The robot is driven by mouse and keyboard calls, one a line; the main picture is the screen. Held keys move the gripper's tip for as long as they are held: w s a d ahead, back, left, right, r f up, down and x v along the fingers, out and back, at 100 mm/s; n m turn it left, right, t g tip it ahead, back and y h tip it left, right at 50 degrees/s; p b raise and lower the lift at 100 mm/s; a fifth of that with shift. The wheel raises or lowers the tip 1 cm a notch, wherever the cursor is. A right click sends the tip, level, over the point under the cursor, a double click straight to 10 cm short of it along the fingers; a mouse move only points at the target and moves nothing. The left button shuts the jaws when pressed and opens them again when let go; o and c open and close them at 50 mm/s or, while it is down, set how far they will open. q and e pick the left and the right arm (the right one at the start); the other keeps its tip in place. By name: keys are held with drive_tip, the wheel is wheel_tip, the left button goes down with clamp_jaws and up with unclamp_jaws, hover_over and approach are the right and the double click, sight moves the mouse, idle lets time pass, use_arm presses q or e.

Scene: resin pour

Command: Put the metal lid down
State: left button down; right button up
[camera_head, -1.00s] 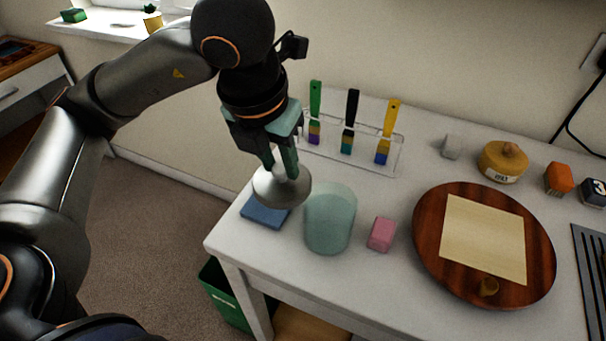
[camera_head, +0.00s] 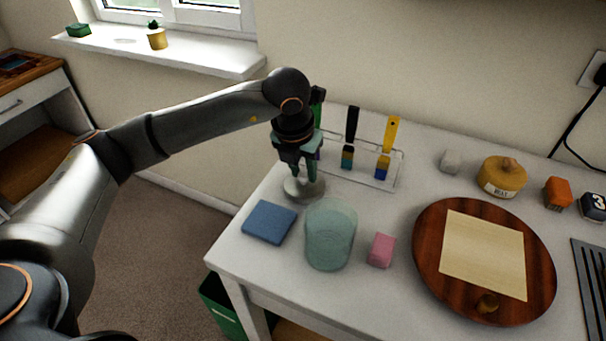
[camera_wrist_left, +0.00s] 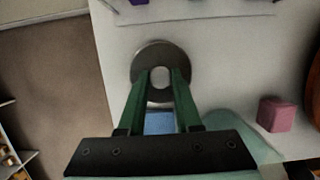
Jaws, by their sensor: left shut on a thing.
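The metal lid (camera_head: 304,189) is a round grey disc near the left back part of the white table, behind the blue pad and the glass jar. My left gripper (camera_head: 299,177) points down at it and is shut on its knob. In the left wrist view the lid (camera_wrist_left: 159,60) shows between the two green fingers of the gripper (camera_wrist_left: 160,80). The lid is at or very close to the table top; I cannot tell if it touches. My right gripper is not in view.
The blue pad (camera_head: 269,222), the pale green glass jar (camera_head: 330,235) and a pink block (camera_head: 381,250) stand in front of the lid. A clear rack (camera_head: 375,178) with colored-handled tools is behind right. A round wooden board (camera_head: 430,255) lies to the right.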

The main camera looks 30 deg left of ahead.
sight(296, 194)
use_arm(q)
drive_tip(key=shift+f, duration=0.95)
drive_tip(key=shift+f, duration=0.2)
drive_tip(key=c, duration=0.6)
unclamp_jaws()
drive_tip(key=shift+r, duration=0.15)
drive_tip(key=shift+r, duration=0.25)
drive_tip(key=v, duration=1.1)
drive_tip(key=shift+r, duration=0.35)
